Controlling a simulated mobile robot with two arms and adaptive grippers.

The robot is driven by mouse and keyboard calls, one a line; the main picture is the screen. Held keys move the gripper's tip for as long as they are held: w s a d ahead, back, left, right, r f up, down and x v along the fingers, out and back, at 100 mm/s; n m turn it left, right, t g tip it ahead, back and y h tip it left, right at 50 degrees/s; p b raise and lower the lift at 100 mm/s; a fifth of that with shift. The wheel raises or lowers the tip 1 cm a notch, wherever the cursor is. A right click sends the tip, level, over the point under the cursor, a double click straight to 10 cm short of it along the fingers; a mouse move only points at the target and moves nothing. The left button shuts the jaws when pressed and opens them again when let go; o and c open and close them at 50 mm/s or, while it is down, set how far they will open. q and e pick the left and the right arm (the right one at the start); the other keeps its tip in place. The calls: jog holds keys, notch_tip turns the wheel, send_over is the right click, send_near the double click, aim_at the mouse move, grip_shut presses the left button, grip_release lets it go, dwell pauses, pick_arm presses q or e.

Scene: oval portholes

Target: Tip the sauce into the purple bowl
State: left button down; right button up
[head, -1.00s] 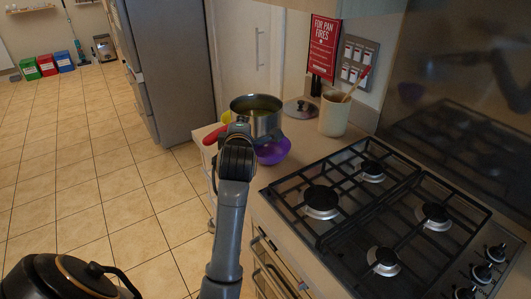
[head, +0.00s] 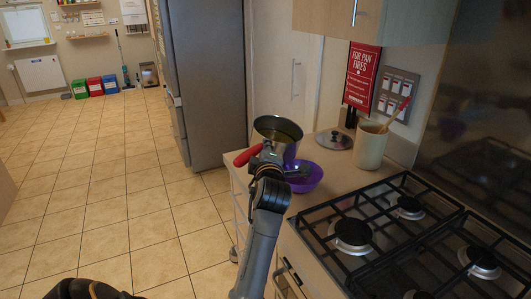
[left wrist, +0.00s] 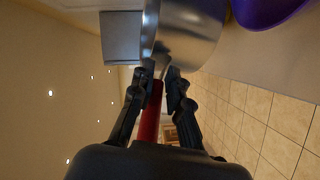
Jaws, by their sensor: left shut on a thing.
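A metal saucepan (head: 284,151) with yellowish-brown sauce (head: 277,133) inside is held in the air at the counter's far left end. Its rim leans slightly down to the right; no sauce is seen pouring out. My left gripper (head: 271,163) is shut on the pan's red handle (head: 247,156); the left wrist view shows the fingers on either side of the red handle (left wrist: 150,112). The purple bowl (head: 312,182) stands on the counter just right of and below the pan, partly hidden by my gripper. It also shows in the left wrist view (left wrist: 262,10). My right gripper is out of view.
A black gas hob (head: 400,245) fills the counter to the right. A pot lid (head: 333,140) and a cream crock (head: 370,148) with utensils stand behind the bowl. A tall grey fridge (head: 205,85) rises behind the pan. The tiled floor on the left is clear.

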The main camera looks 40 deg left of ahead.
pick_arm(q)
jog(key=d+m+t+b, duration=0.3)
jog(key=m+t+b, duration=0.1)
jog(key=m, duration=0.5)
jog(key=w+d+f+m+t+h+b, duration=0.1)
jog(key=d+m+t+b, duration=0.2)
jog(key=m, duration=0.6)
jog(key=shift+w+f+m+t+h+b, duration=0.3)
jog(key=shift+t+b, duration=0.35)
jog(key=shift+t, duration=0.45)
jog(key=shift+r, duration=0.1)
dwell(4.4)
